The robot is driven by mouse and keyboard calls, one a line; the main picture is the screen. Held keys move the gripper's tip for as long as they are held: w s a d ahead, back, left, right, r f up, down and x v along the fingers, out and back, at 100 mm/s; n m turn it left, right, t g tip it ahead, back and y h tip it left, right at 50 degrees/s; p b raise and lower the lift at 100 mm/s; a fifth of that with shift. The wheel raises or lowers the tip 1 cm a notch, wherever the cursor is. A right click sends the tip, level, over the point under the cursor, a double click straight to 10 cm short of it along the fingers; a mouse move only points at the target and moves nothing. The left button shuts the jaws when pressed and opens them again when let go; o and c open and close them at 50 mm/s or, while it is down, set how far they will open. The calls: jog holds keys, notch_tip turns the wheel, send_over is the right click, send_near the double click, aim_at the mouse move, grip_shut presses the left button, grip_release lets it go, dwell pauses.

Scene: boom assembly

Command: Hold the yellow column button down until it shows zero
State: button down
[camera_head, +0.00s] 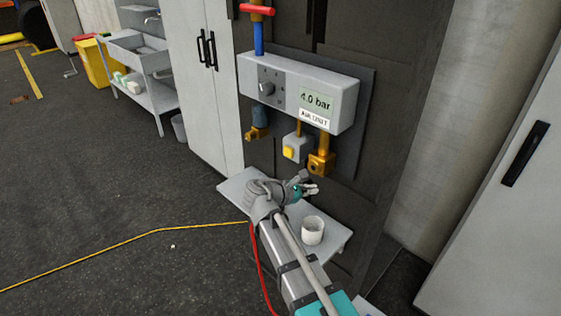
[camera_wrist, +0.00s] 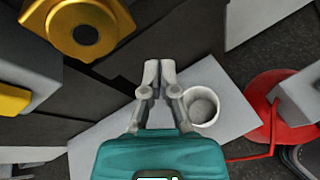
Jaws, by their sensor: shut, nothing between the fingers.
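The yellow button (camera_head: 289,152) sits on a small grey box under the air unit (camera_head: 300,92), on the dark column. The unit's display (camera_head: 315,99) reads 4.0 bar. The button also shows at the left edge of the wrist view (camera_wrist: 12,100), partly cut off. My gripper (camera_head: 312,188) is shut and empty, below and to the right of the button, apart from it. In the wrist view my gripper's fingertips (camera_wrist: 159,70) are together, with nothing between them.
A brass fitting (camera_head: 320,165) hangs right of the button; it is close in the wrist view (camera_wrist: 88,28). A white cup (camera_head: 312,230) stands on a pale shelf (camera_head: 335,236) below my gripper. A grey cabinet (camera_head: 205,90) stands left. A red hose (camera_head: 262,270) runs beside my arm.

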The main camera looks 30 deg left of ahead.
aim_at(287, 152)
jog(key=s+a+r+n+t+y, duration=0.1)
jog(key=s+a+r+n+t, duration=0.1)
jog(key=a, duration=0.6)
jog(key=s+a+r+n+t+y, duration=0.1)
jog(key=s+a+r+n+t, duration=0.2)
jog(key=s+a+n, duration=0.2)
jog(key=s+a, duration=0.2)
jog(key=shift+s+a+r, duration=0.25)
jog(key=shift+a+r, duration=0.05)
jog(key=shift+a, duration=0.05)
jog(key=shift+w, duration=0.15)
jog(key=x, duration=1.4)
jog(key=shift+a, duration=0.15)
